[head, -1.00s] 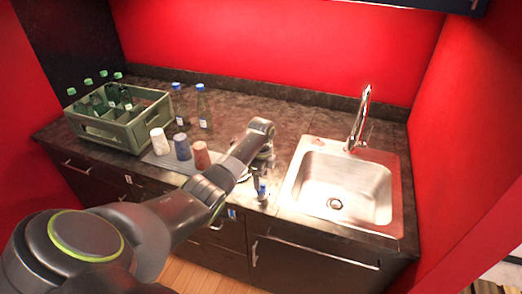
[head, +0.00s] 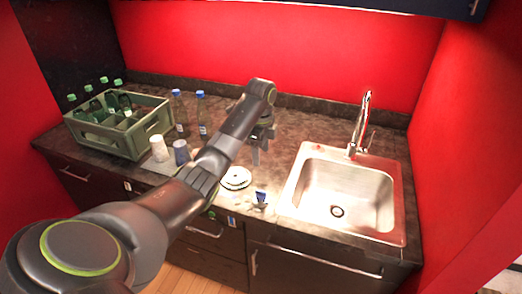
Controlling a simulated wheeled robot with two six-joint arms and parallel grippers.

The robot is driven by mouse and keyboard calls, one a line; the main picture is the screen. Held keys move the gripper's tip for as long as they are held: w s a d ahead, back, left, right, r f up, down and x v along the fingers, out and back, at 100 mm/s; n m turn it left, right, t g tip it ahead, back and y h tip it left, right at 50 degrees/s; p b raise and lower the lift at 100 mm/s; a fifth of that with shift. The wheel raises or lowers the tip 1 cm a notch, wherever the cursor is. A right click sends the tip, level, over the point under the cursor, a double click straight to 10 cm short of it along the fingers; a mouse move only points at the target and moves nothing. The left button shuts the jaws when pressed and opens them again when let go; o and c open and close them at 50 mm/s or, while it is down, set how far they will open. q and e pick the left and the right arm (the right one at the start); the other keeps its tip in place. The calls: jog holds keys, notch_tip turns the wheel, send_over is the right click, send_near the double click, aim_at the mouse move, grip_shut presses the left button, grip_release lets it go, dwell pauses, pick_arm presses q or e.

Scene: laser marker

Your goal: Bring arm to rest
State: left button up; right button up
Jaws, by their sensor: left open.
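My left arm reaches in from the lower left across the counter's front edge. Its gripper (head: 257,155) hangs at the end of the wrist, pointing down above the middle of the counter, left of the sink. The jaws look empty, though the fingers are small and dark here. Below and to the left of it lies a white round dish (head: 236,178), with a small blue-topped thing (head: 261,197) near the counter's front edge. My right gripper is not in view.
A green crate (head: 119,140) of bottles stands at the left, with two blue-capped bottles (head: 202,115) beside it. A white cup (head: 159,148) and a blue cup (head: 181,152) stand near my arm. The sink (head: 345,185) and tap (head: 361,120) are at the right.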

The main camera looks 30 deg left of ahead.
pick_arm(q)
jog(key=shift+f, duration=0.15)
jog(key=s+d+f+n+t+y, duration=0.1)
jog(key=s+d+f+n, duration=0.15)
jog(key=s+f, duration=0.6)
jog(key=s+d+f+n+t, duration=0.15)
jog(key=s+f+n, duration=0.25)
jog(key=s+f, duration=0.45)
jog(key=s+d+r+n, duration=0.1)
jog(key=s+n, duration=0.2)
jog(key=s, duration=0.4)
jog(key=s+d+r+n+t, duration=0.1)
jog(key=s+d+n, duration=0.15)
jog(key=s, duration=0.45)
jog(key=s+r+n, duration=0.2)
jog(key=s+n, duration=0.2)
jog(key=s, duration=0.4)
notch_tip(320, 180, down, 32)
jog(key=a+g+b, duration=0.1)
jog(key=b, duration=0.5)
jog(key=s+f+b, duration=0.2)
jog(key=s+f, duration=0.5)
jog(key=f, duration=0.2)
jog(key=s+d+f+g+b, duration=0.1)
jog(key=s+f+b, duration=0.1)
jog(key=s+f, duration=0.6)
notch_tip(320, 180, down, 3)
jog(key=shift+r, duration=0.2)
